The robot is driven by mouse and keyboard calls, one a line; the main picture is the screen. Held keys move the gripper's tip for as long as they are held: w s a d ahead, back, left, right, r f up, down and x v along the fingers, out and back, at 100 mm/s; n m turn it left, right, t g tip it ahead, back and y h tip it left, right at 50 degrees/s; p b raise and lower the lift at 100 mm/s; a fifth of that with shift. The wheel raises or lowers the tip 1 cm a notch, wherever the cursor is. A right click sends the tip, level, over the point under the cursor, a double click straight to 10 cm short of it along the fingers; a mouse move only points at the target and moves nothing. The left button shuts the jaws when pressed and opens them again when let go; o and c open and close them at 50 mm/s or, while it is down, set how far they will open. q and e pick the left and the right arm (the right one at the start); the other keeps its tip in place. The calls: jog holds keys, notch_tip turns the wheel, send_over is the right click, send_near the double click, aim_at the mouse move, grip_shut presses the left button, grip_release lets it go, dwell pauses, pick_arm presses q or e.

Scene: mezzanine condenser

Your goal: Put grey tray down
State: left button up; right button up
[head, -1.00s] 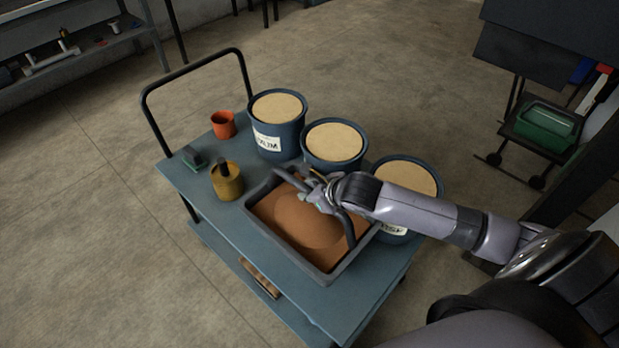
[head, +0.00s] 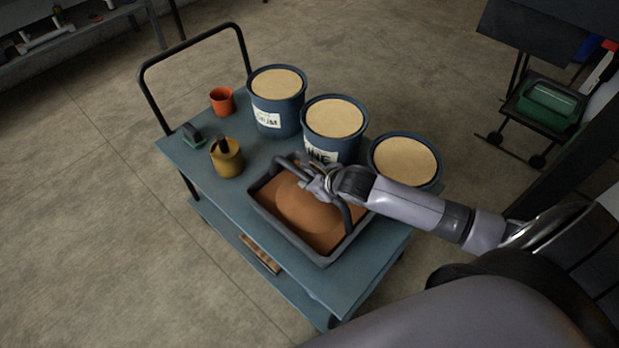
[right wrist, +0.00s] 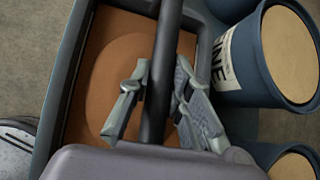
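The grey tray (head: 327,259) is a rectangular box with an arched dark handle, filled with mounded brown material (head: 305,208). It is at the near part of the blue cart's top (head: 350,283), in front of the drums. It looks level; I cannot tell whether its underside touches the cart. My right gripper (head: 309,184) is at the handle. In the right wrist view the fingers (right wrist: 160,88) lie on both sides of the dark handle bar (right wrist: 164,40) and appear closed on it. The tray's rim (right wrist: 66,75) shows at left there. My left gripper is out of view.
Three blue drums with tan tops (head: 277,84) (head: 334,118) (head: 404,160) stand along the cart's far side, close to the tray.

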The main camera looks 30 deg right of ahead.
jog(key=o, duration=0.5)
jog(key=shift+s, duration=0.1)
jog(key=v, duration=1.2)
